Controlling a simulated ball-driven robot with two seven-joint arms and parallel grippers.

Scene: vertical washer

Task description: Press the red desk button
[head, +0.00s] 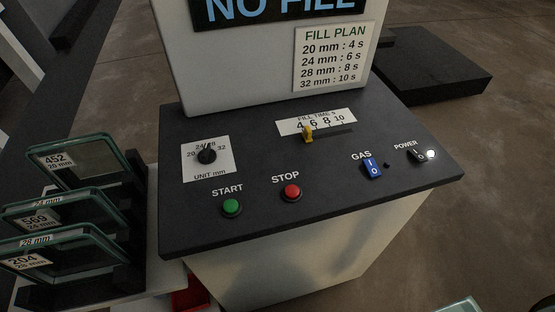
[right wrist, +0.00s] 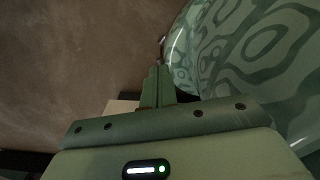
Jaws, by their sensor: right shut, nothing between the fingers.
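The red button (head: 291,191), labelled STOP, sits on the sloped black desk panel (head: 330,208) in the head view, right of the green START button (head: 232,206). Nothing touches or covers it. My right gripper (right wrist: 157,70) shows in the right wrist view with its two green fingers together and nothing between them. The red button is not in the right wrist view. Neither gripper shows in the head view, so the distance from the right gripper to the button cannot be told.
The panel also carries a unit dial (head: 207,153), a yellow fill-time slider (head: 307,134), a blue GAS switch (head: 373,168) and a POWER switch (head: 418,155). Labelled glass panes (head: 75,160) stand in a rack at left. A black slab (head: 430,65) lies behind right.

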